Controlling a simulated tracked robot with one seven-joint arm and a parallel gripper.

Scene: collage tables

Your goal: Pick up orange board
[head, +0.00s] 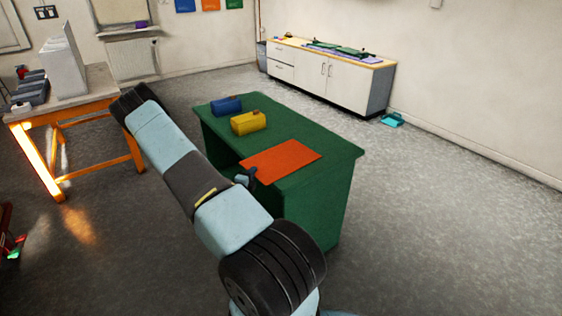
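The orange board (283,159) lies flat on the green table (335,152), near its front edge. Its whole top shows except a small part at the left corner, close to my arm. A small dark end piece, which looks like my gripper (250,177), shows beside my arm at the board's left front corner. Most of it is hidden behind my arm. I cannot tell whether its fingers are open or shut, or whether it touches the board.
A yellow case (249,123) and a blue case (226,106) stand on the green table behind the board. An orange-framed workbench (95,103) is at left. A white cabinet (330,81) stands along the back wall. Floor (430,220) at right is clear.

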